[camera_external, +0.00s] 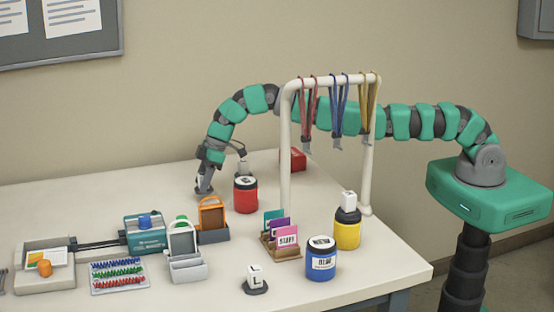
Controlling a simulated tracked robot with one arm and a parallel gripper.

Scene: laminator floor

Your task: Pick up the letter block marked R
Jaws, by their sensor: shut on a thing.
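My gripper (204,186) points down over the back of the table, left of the red jar (245,196). Its jaws are shut on a small pale thing, apparently a letter block, mostly hidden by the dark fingers; I cannot read a letter on it. Another pale block (244,169) shows just above the red jar's lid, under a thin dark part of my wrist; its letter is not readable. A white block marked L (254,275) stands on a dark disc at the front. A white block (348,200) stands on the yellow jar (347,232); its mark is unclear.
A cream rack (286,150) with hanging lanyards stands beside my arm. A blue jar (321,260) and a card holder (281,243) are at front right. A teal laminator (145,234), grey and orange holders and a tray of coloured clips fill the left. The back left tabletop is clear.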

